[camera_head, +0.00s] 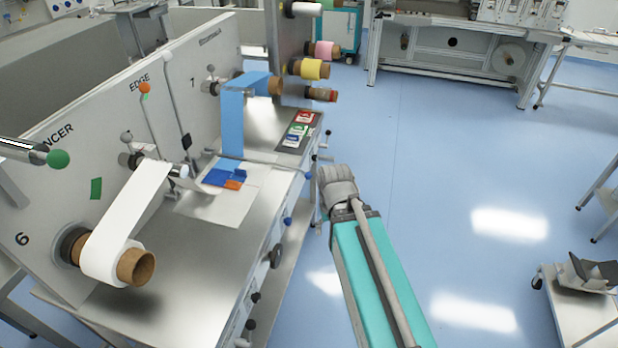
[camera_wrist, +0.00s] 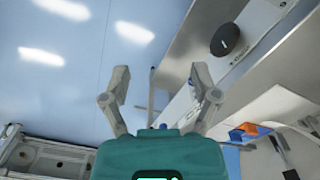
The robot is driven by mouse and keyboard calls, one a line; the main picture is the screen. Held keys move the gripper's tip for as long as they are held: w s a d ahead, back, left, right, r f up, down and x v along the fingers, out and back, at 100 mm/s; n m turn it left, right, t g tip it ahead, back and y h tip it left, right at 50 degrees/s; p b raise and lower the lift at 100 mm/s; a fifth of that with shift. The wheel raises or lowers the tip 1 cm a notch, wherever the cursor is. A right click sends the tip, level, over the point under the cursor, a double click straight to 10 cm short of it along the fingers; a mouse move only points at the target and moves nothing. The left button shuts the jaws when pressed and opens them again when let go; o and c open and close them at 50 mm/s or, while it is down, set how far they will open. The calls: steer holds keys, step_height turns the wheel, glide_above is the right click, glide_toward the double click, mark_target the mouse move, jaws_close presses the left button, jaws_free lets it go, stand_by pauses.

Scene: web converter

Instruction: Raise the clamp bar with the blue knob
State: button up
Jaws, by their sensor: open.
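The blue knob (camera_head: 288,221) is a small ball at the front edge of the metal splice table, left of my arm. In the wrist view a small blue ball (camera_wrist: 163,127) shows just above my gripper's teal body, between the finger bases. My gripper (camera_wrist: 160,72) is open, its two grey fingers apart with nothing between the tips. In the head view my arm's grey end is right of the table edge, apart from the knob; the fingers are not clear there.
The metal table (camera_head: 215,262) carries a white web roll (camera_head: 112,240), a blue web (camera_head: 232,120) and an orange block (camera_head: 233,185). A black knob (camera_head: 276,256) sticks out in front. A trolley (camera_head: 583,318) stands at lower right.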

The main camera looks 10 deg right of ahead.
steer(key=m+t+y+b, duration=1.25)
steer(key=m+b, duration=1.05)
steer(key=b, duration=1.1)
glide_toward(308, 174)
steer(key=d+f+g+y, duration=0.2)
steer(key=d, duration=0.2)
steer(key=shift+s+d, duration=0.1)
steer(key=shift+s, duration=0.15)
steer(key=x, duration=1.4)
steer(key=shift+w+d+r, duration=0.1)
steer(key=shift+d, duration=0.05)
